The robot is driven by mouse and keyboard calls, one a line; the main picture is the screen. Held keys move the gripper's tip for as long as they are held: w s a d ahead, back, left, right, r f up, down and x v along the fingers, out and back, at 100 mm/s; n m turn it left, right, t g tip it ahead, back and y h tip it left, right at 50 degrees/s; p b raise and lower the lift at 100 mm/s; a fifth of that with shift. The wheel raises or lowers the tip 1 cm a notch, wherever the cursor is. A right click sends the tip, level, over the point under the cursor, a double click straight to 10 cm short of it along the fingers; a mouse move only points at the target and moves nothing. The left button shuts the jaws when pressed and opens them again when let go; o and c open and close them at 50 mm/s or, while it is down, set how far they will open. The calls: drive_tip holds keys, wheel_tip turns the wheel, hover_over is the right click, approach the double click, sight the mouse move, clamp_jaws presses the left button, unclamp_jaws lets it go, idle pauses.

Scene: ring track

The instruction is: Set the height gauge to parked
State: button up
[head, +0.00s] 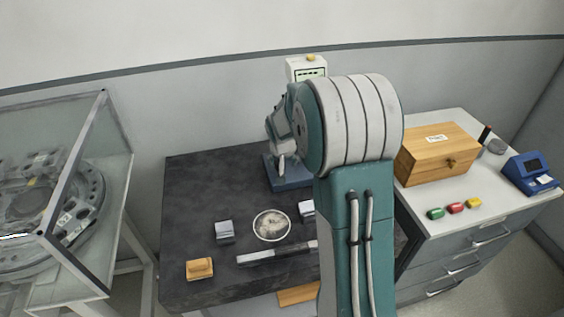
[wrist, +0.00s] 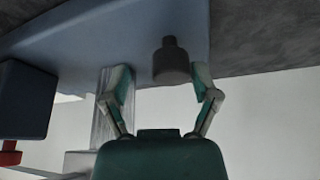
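The height gauge stands at the back of the dark table. In the head view its white display head (head: 308,68) with a yellow top shows above my arm, and its blue base (head: 290,180) shows below; my arm hides most of its column. In the wrist view the blue base (wrist: 110,35) fills the top, with a pale column (wrist: 100,110) at left. A dark stepped knob-like piece (wrist: 171,62) lies between my gripper's (wrist: 161,85) spread fingers, with gaps on both sides. My gripper is open and holds nothing.
The dark table (head: 195,185) bears grey blocks (head: 225,231), a round white-rimmed dish (head: 271,225), a long bar (head: 275,253) and an orange block (head: 200,268). A glass-walled case (head: 110,150) stands left. A wooden box (head: 437,155) sits on the right cabinet.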

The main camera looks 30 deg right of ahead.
drive_tip(key=shift+s+a+r, duration=0.1)
drive_tip(key=shift+a+r, duration=0.25)
drive_tip(key=v, duration=1.1)
drive_tip(key=shift+d, duration=0.2)
drive_tip(key=s+a+r+n, duration=0.1)
drive_tip(key=s+a, duration=0.3)
drive_tip(key=s, duration=0.4)
drive_tip(key=s+a+r+n+t+y, duration=0.1)
drive_tip(key=s+a+r+n, duration=0.1)
drive_tip(key=s, duration=0.7)
drive_tip(key=s+a+r+n+y, duration=0.1)
drive_tip(key=s+a+r+n, duration=0.1)
drive_tip(key=s+a, duration=0.4)
drive_tip(key=s+r, duration=0.1)
drive_tip(key=s, duration=0.2)
drive_tip(key=shift+a+t, duration=0.3)
drive_tip(key=shift+a, duration=0.05)
